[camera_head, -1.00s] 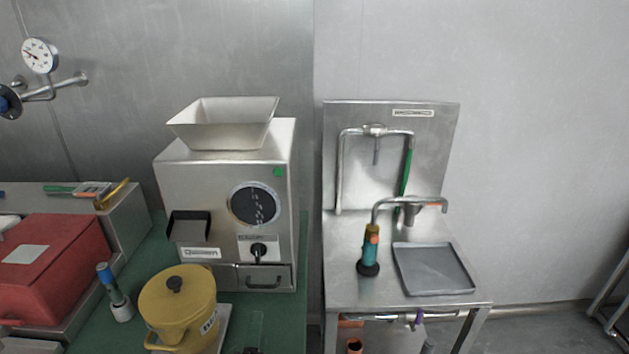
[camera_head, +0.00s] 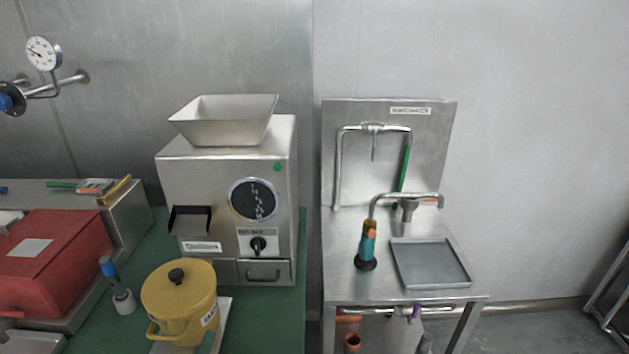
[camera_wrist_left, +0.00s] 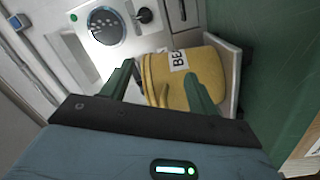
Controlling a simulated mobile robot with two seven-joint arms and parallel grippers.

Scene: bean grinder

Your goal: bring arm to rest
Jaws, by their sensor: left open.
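My left gripper (camera_wrist_left: 158,80) shows in the left wrist view with its two green fingers spread apart and nothing held between them. A yellow lidded pot (camera_wrist_left: 160,82) with a white label lies beyond and partly behind the fingers. In the head view the pot (camera_head: 178,298) stands upright on a pale flat base, in front of the steel grinder (camera_head: 215,172). My right gripper is not in view.
A blue-topped tool (camera_head: 122,292) stands left of the pot, near a red box (camera_head: 45,258). A steel sink table (camera_head: 345,275) stands to the right with a grey tray (camera_head: 430,264) and a teal-handled tool (camera_head: 367,248). Green counter (camera_head: 280,315) is clear below the grinder's drawer.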

